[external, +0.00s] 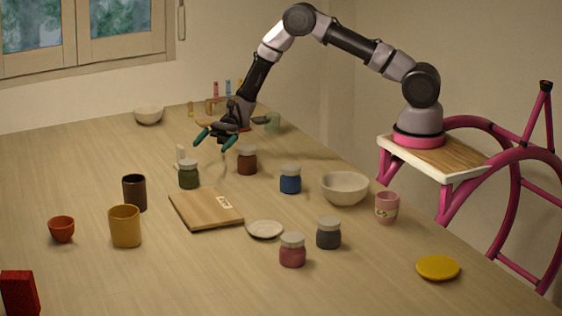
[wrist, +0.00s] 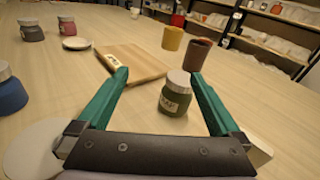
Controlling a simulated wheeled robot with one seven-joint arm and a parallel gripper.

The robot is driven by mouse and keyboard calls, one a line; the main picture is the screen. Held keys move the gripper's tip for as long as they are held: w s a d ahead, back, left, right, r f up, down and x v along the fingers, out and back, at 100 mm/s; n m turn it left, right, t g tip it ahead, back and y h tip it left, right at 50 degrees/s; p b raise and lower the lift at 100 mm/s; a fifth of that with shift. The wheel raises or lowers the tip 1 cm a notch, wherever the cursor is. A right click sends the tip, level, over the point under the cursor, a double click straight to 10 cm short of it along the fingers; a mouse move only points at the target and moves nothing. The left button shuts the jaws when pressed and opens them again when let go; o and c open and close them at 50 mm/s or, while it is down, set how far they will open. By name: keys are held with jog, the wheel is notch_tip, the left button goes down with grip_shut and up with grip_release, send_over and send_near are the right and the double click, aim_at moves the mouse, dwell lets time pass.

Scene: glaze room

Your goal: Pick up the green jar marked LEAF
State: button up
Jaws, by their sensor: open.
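The green jar marked LEAF (external: 188,175) stands upright on the table with a pale lid, left of and lower than my gripper (external: 216,138) in the external view. In the wrist view the green jar (wrist: 175,101) shows its LEAF label. It sits just beyond and between the two teal fingers of my gripper (wrist: 158,78), nearer the right fingertip. My gripper is open and empty, above the table. No finger is seen closed on the jar.
A wooden board (external: 205,209) lies in front of the green jar. A brown cup (external: 134,192), a yellow cup (external: 125,227), a rust-brown jar (external: 247,160) and a blue jar (external: 290,180) stand around. A small white object (external: 180,155) stands close behind the green jar.

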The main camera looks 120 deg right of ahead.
aim_at(188, 162)
jog(key=d+f+m, duration=0.1)
jog(key=d+f+t, duration=0.1)
jog(key=f, duration=0.1)
jog(key=d+f+m+t, duration=0.1)
jog(key=shift+w+d+f+m+h, duration=0.25)
jog(key=shift+d+m+h, duration=0.05)
jog(key=shift+h, duration=0.1)
jog(key=x, duration=0.6)
jog(key=shift+w, duration=0.1)
jog(key=x, duration=0.4)
jog(key=shift+w+d+r, duration=0.1)
jog(key=shift+w+r, duration=0.05)
jog(key=shift+w, duration=0.15)
grip_shut()
